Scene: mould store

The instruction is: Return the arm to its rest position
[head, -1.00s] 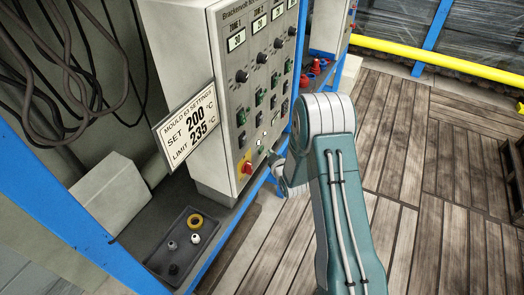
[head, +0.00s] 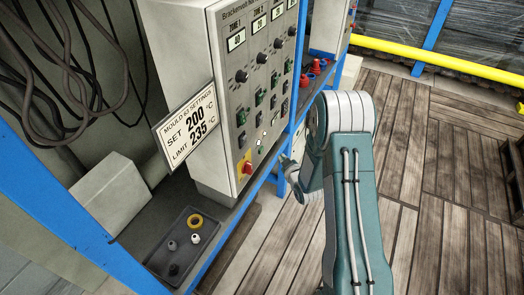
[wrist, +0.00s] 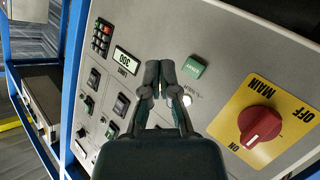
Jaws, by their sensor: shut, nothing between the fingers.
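My gripper (wrist: 160,82) is shut and empty in the wrist view, its two fingertips together in front of the grey control panel (wrist: 220,40). Near the fingertips are a green button (wrist: 193,67) and a small lit white lamp. The red main switch (wrist: 260,125) on its yellow plate is to their right.
A sign reading set 200, limit 235 (head: 187,128) sticks out from the cabinet's left side. A dark tray (head: 182,248) with a yellow ring and small parts lies on the shelf. A blue post (head: 60,200) stands left. Wooden floor (head: 430,190) on the right is open.

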